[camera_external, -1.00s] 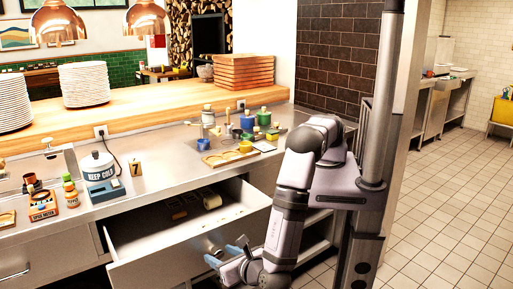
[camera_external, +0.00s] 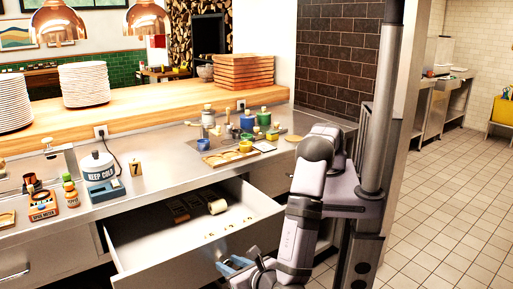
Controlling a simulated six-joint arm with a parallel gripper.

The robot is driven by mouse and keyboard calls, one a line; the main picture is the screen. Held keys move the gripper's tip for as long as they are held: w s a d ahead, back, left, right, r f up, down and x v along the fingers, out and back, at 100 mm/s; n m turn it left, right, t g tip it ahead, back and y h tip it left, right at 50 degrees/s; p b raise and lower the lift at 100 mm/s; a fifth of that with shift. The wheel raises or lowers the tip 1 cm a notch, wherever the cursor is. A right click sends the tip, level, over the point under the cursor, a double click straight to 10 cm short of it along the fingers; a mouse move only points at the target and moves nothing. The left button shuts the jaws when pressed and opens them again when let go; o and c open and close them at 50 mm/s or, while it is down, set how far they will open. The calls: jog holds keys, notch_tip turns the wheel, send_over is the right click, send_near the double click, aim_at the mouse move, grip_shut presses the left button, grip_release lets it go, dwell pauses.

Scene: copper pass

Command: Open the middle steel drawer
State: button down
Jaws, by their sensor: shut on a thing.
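The middle steel drawer (camera_external: 150,243) stands pulled well out of the counter, and its inside shows from above. A pale roll and a few small dark things (camera_external: 217,206) lie toward its back, with several small yellowish pieces nearer the front. My gripper (camera_external: 234,266) is at the drawer's front face, low in the picture, with blue fingers shut on the drawer handle. The handle itself is hidden by the fingers and the picture's lower edge.
Another closed drawer (camera_external: 40,270) is at lower left. Open tiled floor (camera_external: 440,220) lies to the right.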

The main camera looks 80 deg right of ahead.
jog(key=c, duration=1.4)
grip_release()
jog(key=shift+o, duration=0.2)
jog(key=shift+a, duration=0.1)
jog(key=shift+s+a+r, duration=0.15)
jog(key=shift+s+a, duration=0.15)
jog(key=shift+s, duration=0.05)
jog(key=shift+b+v, duration=0.6)
jog(key=shift+v, duration=0.45)
notch_tip(320, 180, up, 7)
jog(key=p, duration=0.5)
jog(key=shift+w+d+r, duration=0.1)
